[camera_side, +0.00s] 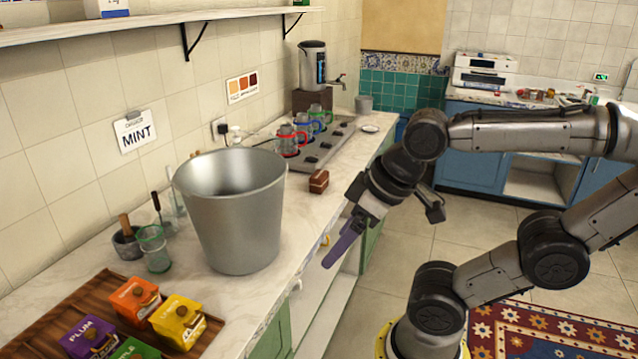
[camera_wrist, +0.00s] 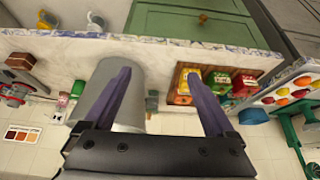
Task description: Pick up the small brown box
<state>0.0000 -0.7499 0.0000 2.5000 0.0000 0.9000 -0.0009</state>
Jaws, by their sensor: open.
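The small brown box (camera_side: 319,181) sits on the white counter near its front edge, right of the big metal bucket (camera_side: 237,212). In the wrist view a brown block (camera_wrist: 19,60) at the far left looks like the same box. My gripper (camera_side: 334,258) hangs off the counter's front side, lower in the picture than the box and apart from it. In the wrist view its two purple fingers are spread wide with nothing held between them (camera_wrist: 157,73). The bucket shows behind the left finger.
The tall bucket stands left of the box. Colored tea boxes (camera_side: 179,322) lie on a wooden tray at lower left. Glasses with colored bands (camera_side: 290,141) stand on a grey stand behind the box. A samovar (camera_side: 313,66) is at the back.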

